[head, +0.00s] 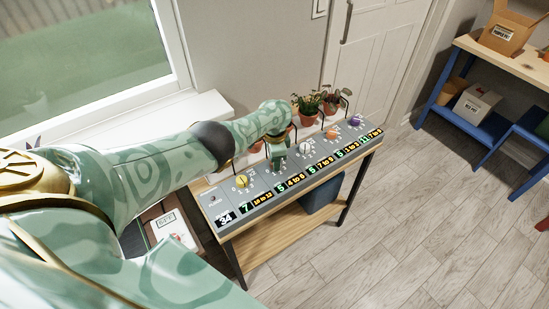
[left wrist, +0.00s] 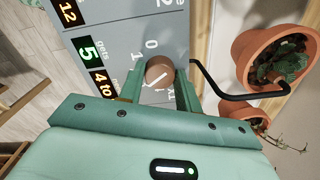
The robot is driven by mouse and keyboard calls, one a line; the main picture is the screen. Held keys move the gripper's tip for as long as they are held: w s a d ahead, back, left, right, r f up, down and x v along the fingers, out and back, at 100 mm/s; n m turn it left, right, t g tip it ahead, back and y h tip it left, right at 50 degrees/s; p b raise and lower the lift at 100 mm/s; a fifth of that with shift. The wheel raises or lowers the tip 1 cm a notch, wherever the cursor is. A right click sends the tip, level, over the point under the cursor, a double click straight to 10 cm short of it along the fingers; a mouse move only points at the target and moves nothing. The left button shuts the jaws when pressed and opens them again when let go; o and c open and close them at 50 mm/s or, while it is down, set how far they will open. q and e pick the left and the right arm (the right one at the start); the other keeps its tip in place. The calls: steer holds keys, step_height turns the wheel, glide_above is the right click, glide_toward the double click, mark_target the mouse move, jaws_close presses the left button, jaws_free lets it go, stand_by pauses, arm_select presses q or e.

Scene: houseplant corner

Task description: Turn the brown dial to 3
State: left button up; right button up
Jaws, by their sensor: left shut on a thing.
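The brown dial (left wrist: 160,72) is on the grey control panel (left wrist: 120,30) in the left wrist view. A pale line crosses its face on a slant. Small numbers ring it, with a 0 near its upper left; I cannot tell which number the line marks. My left gripper (left wrist: 157,88) has one finger on each side of the dial and is shut on it. In the head view my left gripper (head: 277,152) is over the panel (head: 222,198), between the yellow dial and the white dial, and hides the brown dial. My right gripper is not in view.
The yellow dial (head: 241,181), white dial (head: 306,148), orange dial (head: 331,134) and purple dial (head: 355,121) share the panel. Black spouts and potted plants (head: 308,108) stand along its back. A blue-framed shelf (head: 500,62) is at right; the floor between is clear.

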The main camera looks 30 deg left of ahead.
arm_select(q)
steer(key=shift+d+n, duration=0.1)
steer(key=shift+n, duration=0.5)
steer(key=o, duration=1)
steer(key=shift+r, duration=0.1)
step_height(320, 180, up, 16)
steer(key=p, duration=1.2)
steer(key=shift+p, duration=0.4)
